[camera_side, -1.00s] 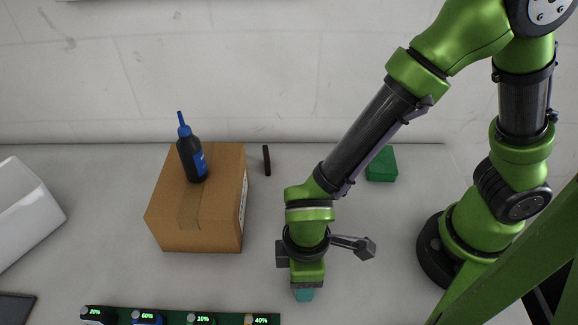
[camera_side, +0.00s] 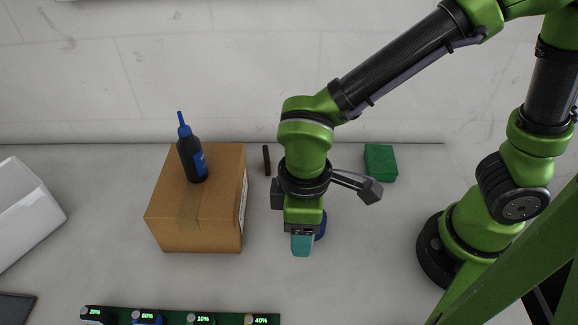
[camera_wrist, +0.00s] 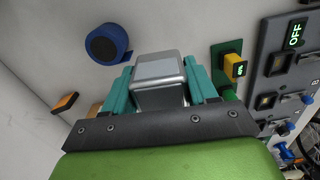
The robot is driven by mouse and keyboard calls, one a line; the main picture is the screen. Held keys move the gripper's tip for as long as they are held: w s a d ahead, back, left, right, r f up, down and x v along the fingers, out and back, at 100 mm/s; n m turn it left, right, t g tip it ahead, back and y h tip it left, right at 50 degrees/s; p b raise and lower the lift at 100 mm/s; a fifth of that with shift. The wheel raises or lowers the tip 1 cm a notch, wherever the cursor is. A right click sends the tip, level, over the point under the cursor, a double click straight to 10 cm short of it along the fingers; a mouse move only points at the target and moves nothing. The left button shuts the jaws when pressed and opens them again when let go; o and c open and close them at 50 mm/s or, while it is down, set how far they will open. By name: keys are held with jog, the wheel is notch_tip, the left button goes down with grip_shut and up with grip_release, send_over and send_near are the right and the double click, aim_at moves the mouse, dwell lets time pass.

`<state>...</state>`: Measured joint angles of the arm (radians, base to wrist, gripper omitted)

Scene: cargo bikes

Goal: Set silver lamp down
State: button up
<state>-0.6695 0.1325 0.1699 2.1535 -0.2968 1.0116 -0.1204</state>
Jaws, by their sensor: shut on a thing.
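The silver lamp (camera_wrist: 160,78) shows in the wrist view as a grey, box-like metallic thing between my two teal fingers. My gripper (camera_wrist: 160,85) is shut on it, with one finger at each side. In the side view my gripper (camera_side: 302,246) points down over the grey table (camera_side: 370,270), right of the cardboard box. The lamp is hidden in the side view behind the fingers. I cannot tell how far it is above the table.
A blue tape roll (camera_wrist: 108,44) lies close by; its edge shows behind my gripper (camera_side: 321,224). The cardboard box (camera_side: 221,225) carries a dark bottle (camera_side: 192,158). A green block (camera_side: 380,163) lies at the back. A battery rack (camera_side: 265,320) sits in front.

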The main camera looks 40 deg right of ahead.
jog(key=w+d+f, duration=0.1)
jog(key=w+d, duration=0.5)
jog(key=d, duration=0.3)
jog(key=w+d+f, duration=0.1)
jog(key=w+d, duration=0.6)
jog(key=d, duration=0.3)
jog(key=shift+n, duration=0.5)
jog(key=shift+s+f, duration=0.1)
jog(key=shift+f, duration=3.65)
jog(key=shift+f, duration=0.2)
jog(key=o, duration=1.1)
jog(key=shift+c, duration=0.2)
jog(key=shift+r, duration=0.2)
